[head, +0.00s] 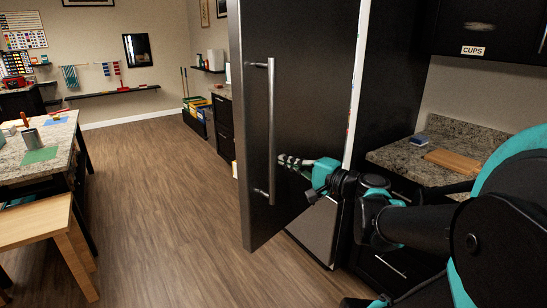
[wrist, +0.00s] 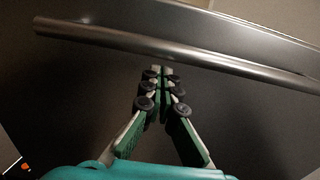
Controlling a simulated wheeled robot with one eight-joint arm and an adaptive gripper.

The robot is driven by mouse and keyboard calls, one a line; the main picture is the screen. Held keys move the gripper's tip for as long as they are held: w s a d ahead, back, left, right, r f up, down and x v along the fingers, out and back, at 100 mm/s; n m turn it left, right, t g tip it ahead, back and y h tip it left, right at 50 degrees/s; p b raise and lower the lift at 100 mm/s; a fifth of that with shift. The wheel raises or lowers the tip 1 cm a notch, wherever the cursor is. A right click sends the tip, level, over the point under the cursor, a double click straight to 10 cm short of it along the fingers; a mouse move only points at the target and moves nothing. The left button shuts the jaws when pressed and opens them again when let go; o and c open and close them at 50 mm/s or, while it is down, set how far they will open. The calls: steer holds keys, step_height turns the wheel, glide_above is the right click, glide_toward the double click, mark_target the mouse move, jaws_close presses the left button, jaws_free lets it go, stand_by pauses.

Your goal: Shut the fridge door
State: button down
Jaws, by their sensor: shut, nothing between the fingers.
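The black fridge door (head: 305,95) stands open in the head view, swung out from the fridge toward the room. Its long vertical metal handle (head: 271,130) is on the door's outer face, near its free edge. In the wrist view the handle (wrist: 180,55) runs across the upper part, with the dark door face (wrist: 60,95) behind it. My gripper (head: 282,161) is in front of the door's outer face, just right of the handle. In the wrist view its fingers (wrist: 160,72) are together and empty, with tips near the handle. Whether they touch the door, I cannot tell.
A granite counter (head: 400,155) with a wooden board (head: 452,160) is at the right, below a dark cabinet labelled CUPS (head: 480,30). A table (head: 62,140) and a wooden bench (head: 30,222) stand at the left. The wood floor (head: 165,215) between is clear.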

mark_target(266, 153)
steer(key=shift+x, duration=2.4)
steer(key=shift+a, duration=0.1)
